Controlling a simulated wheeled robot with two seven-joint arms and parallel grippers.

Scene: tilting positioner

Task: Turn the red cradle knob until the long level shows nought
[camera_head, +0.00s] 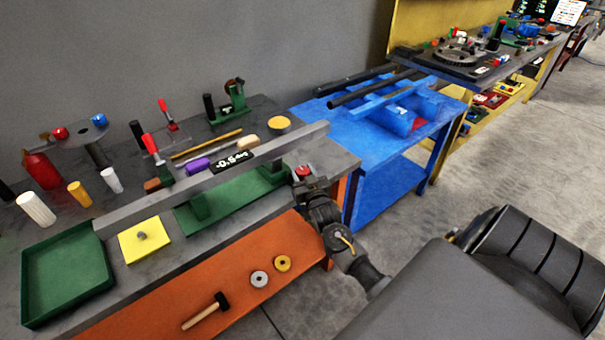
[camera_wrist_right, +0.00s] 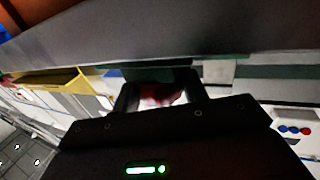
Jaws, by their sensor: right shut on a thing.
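The red cradle knob (camera_head: 303,171) shows at the right end of the green cradle (camera_head: 235,200), partly hidden by my right gripper (camera_head: 310,184). In the right wrist view the red knob (camera_wrist_right: 158,95) sits between the two dark fingers of my right gripper (camera_wrist_right: 160,98), which is shut on it. The long level, a grey beam (camera_head: 290,141), lies above the cradle and slants up to the right in the picture. Its black display (camera_head: 232,161) carries small white figures, seemingly upside down, perhaps 0.5 with a minus sign. My left gripper is not in view.
A green tray (camera_head: 68,270) and a yellow plate (camera_head: 144,239) lie on the left of the bench. A hammer (camera_head: 206,311) and two rings lie on the orange shelf (camera_head: 240,270) below. Clamps and bottles stand behind the level. A blue table (camera_head: 385,150) stands to the right.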

